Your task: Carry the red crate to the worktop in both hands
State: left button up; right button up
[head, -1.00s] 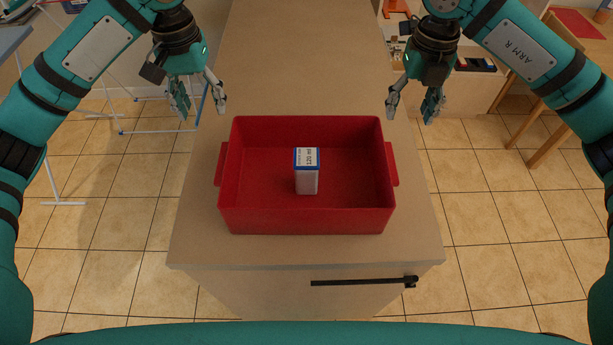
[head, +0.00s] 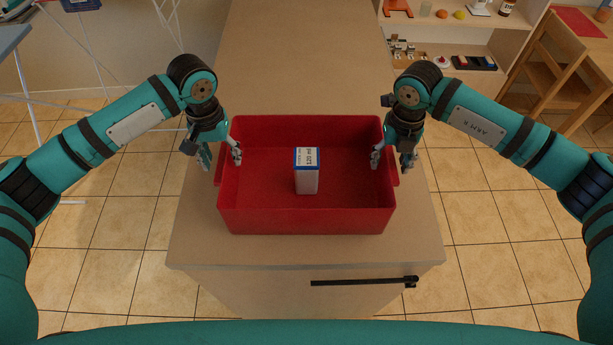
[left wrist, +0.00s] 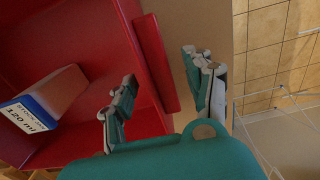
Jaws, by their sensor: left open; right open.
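The red crate (head: 305,222) stands on the near end of a long tan counter, with a white and blue box (head: 307,175) upright inside it. My left gripper (head: 220,158) is open at the crate's left side wall, one finger inside the rim and one outside. In the left wrist view my left gripper (left wrist: 165,95) has its fingers on either side of the crate's wall and handle (left wrist: 158,65). My right gripper (head: 391,160) is open at the crate's right wall, one finger inside and one outside. It hides most of the right handle. Contact with either wall cannot be told.
The counter (head: 300,60) runs clear behind the crate. A black bar handle (head: 362,282) is on its front. A shelf with small items (head: 440,55) and a wooden chair (head: 560,65) stand at the back right. A white-legged frame (head: 90,60) stands at the left.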

pick_arm(q)
jog(key=shift+f, duration=0.25)
pick_arm(e)
jog(key=shift+f, duration=0.25)
pick_arm(q)
grip_shut()
pick_arm(e)
grip_shut()
pick_arm(q)
jog(key=shift+r, duration=0.1)
pick_arm(e)
jog(key=shift+r, duration=0.1)
